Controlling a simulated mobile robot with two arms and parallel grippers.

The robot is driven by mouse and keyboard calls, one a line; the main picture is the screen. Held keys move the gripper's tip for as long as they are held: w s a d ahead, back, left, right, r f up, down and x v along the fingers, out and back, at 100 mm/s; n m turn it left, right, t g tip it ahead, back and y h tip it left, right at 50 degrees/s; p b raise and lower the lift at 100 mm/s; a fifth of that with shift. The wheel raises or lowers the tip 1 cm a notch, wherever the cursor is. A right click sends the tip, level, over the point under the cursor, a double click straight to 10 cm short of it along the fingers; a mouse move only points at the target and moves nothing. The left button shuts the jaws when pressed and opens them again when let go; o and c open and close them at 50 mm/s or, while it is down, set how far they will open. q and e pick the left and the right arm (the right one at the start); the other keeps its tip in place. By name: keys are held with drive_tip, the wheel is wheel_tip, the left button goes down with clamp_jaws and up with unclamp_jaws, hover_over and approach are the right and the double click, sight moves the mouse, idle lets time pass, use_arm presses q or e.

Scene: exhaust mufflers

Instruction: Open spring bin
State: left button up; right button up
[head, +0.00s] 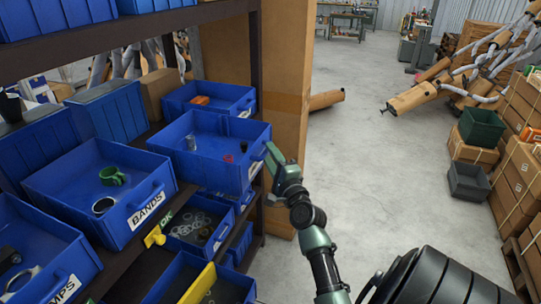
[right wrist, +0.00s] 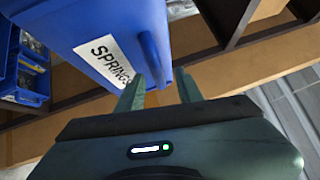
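The spring bin (head: 222,172) is an open-topped blue bin on the shelf, holding a grey metal cylinder and small red rings. Its SPRINGS label (right wrist: 104,60) shows in the right wrist view. My right gripper (head: 268,160) is at the bin's front; the wrist view shows its fingers (right wrist: 160,88) apart, with the blue handle (right wrist: 154,62) between their tips. A small gap shows by the right finger; whether the left finger touches is unclear. The fingertips are hard to make out in the head view. My left gripper is not in view.
The BANDS bin (head: 95,190) is left of the spring bin, another blue bin (head: 215,97) behind it, and a bin of washers (head: 200,222) below. A brown post (head: 283,80) stands just behind my right gripper.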

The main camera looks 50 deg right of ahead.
drive_tip(key=b+v, duration=0.1)
drive_tip(key=v, duration=0.6)
drive_tip(key=shift+s+b, duration=0.15)
drive_tip(key=shift+b, duration=0.2)
